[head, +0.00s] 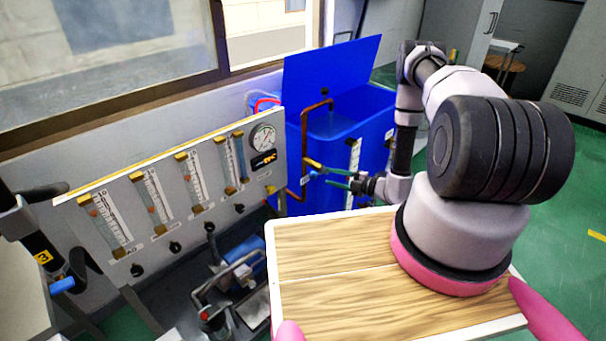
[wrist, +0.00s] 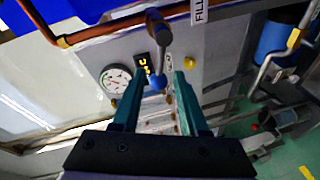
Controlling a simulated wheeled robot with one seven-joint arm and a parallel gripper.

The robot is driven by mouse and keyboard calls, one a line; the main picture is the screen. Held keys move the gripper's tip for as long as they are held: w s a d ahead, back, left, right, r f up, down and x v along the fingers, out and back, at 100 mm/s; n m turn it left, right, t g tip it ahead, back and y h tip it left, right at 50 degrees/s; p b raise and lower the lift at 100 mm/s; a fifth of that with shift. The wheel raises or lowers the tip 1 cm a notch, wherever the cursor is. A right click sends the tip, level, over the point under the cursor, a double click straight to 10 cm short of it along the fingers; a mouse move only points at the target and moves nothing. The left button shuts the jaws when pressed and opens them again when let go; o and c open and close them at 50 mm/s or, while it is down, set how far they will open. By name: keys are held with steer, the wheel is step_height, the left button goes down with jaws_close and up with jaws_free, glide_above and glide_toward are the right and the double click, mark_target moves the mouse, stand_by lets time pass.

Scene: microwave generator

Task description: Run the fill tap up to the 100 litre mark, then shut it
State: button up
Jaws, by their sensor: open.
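The blue tank (head: 325,178) stands beyond the instrument panel with its lid (head: 330,75) raised. A copper pipe (head: 304,130) runs up its near side and bends over the rim; I cannot tell whether water flows from it. The fill tap (head: 312,166) sits low on this pipe. My gripper (head: 336,180) is open around the lever; contact is unclear. A white scale strip (head: 353,156) is on the tank; its marks and level are too small to read.
The panel (head: 165,195) with several flow tubes, a round dial (head: 264,138) and a lit orange display (head: 264,160) stands left of the tap. A pump with pipes (head: 228,280) sits below it. Green floor (head: 560,225) is clear at the right.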

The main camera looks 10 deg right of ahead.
mark_target(312, 172)
steer(key=x, duration=0.9)
jaws_close()
stand_by(1.2)
